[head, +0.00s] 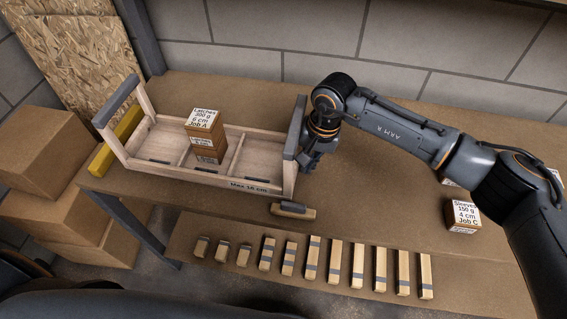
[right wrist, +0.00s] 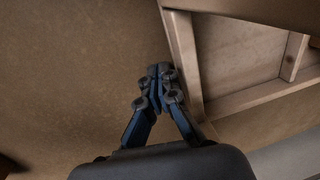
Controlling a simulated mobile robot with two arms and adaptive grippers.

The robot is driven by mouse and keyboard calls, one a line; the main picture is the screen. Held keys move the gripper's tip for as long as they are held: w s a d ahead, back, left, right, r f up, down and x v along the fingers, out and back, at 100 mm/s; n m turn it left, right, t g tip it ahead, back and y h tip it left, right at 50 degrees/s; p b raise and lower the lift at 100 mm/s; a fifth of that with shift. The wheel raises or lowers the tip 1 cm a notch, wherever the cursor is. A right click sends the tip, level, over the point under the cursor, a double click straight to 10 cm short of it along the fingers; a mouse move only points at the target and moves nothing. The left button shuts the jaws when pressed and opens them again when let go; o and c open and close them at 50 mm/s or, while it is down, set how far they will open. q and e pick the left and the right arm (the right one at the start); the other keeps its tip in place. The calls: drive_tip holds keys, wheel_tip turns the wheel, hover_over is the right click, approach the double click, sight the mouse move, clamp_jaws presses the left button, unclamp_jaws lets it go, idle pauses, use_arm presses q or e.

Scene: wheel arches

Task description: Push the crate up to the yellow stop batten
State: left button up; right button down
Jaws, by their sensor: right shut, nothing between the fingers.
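The wooden crate (head: 210,182) is an open tray with dividers and raised grey-topped end panels. It stands on the brown bench. The yellow stop batten (head: 98,163) lies by the crate's left end; that end partly hides it, so I cannot tell whether they touch. A stack of small boxes, with a Latches box (head: 204,118) on top, stands in the crate's middle. My right gripper (head: 307,168) is shut and empty beside the outside of the crate's right end panel. In the right wrist view its fingertips (right wrist: 160,71) are together close to the crate wall (right wrist: 183,62); contact is unclear.
A Sleeves box (head: 462,216) stands at the right, partly near my arm. A small wood-and-grey piece (head: 293,211) lies at the bench's front edge. Several wooden blocks (head: 332,262) line a lower front surface. Cardboard boxes (head: 45,150) stand at left. A block wall closes the back.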

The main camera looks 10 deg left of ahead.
drive_tip(key=shift+a+b, duration=1.2)
drive_tip(key=shift+a, duration=0.8)
drive_tip(key=shift+d+r, duration=0.25)
drive_tip(key=shift+d, duration=0.05)
drive_tip(key=shift+d+r+p, duration=0.25)
drive_tip(key=shift+d+r, duration=0.2)
drive_tip(key=shift+d, duration=0.35)
drive_tip(key=shift+d+r+p, duration=0.2)
drive_tip(key=shift+d+r, duration=0.2)
drive_tip(key=shift+d, duration=0.35)
drive_tip(key=shift+d+r+p, duration=0.25)
drive_tip(key=shift+d+r, duration=0.2)
drive_tip(key=shift+d, duration=0.35)
